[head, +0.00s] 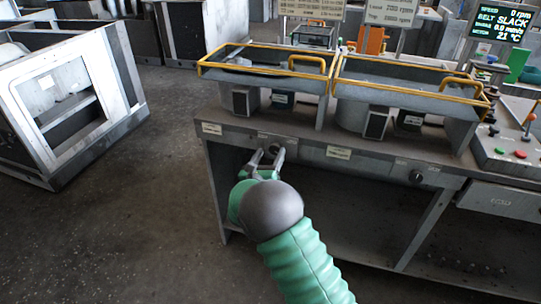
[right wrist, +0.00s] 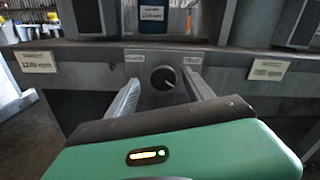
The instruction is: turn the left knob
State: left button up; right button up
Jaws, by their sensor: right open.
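The left knob (right wrist: 162,78) is a round dark dial with a pale pointer mark, set in the grey front panel below the counter. In the right wrist view it shows between the two fingers of my right gripper (right wrist: 161,84), with a gap on each side. The mark points to the lower right. In the head view the left knob (head: 274,149) is small and partly covered by my right gripper (head: 270,153), which is open and reaches toward the panel. Whether the fingertips reach past the knob's face, I cannot tell. My left gripper is out of view.
A second dark knob (head: 415,177) sits farther right on the panel. Two yellow-railed glass-topped housings (head: 265,70) stand on the counter above. A grey cabinet (head: 65,105) stands at left, with clear floor between. A control box with coloured buttons (head: 505,153) is at right.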

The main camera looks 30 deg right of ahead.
jog(key=shift+w+d+f, duration=0.15)
jog(key=shift+w+d, duration=0.15)
jog(key=shift+d, duration=0.3)
jog(key=shift+w+d+f, duration=0.1)
jog(key=shift+w+d, duration=0.15)
jog(key=shift+d, duration=0.35)
jog(key=shift+a+r, duration=0.15)
jog(key=shift+a, duration=0.15)
jog(key=shift+c, duration=0.2)
jog(key=shift+a, duration=0.2)
jog(key=c, duration=0.5)
jog(key=shift+s+d, duration=0.15)
grip_shut()
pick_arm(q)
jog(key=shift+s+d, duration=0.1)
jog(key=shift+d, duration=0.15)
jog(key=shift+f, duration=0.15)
